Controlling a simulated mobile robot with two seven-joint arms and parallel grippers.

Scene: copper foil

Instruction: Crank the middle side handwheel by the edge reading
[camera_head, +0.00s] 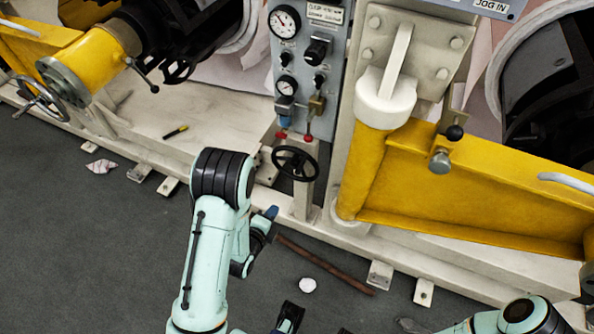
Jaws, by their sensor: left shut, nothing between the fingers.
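The black handwheel (295,163) stands on a short pale post below the grey control panel, in the middle of the view. Its rim and spokes show clearly. My left arm rises from the bottom and bends at a black elbow left of the wheel. My left gripper (268,226) is shut and empty, below and left of the wheel and apart from it in the picture. A larger round gauge (284,22) and a smaller gauge (286,86) are on the panel; their readings are too small to tell.
Another handwheel (40,97) is on the left yellow roller housing. A yellow beam (470,190) fills the right side. A brown rod (325,265) and a white disc (307,285) lie on the grey floor.

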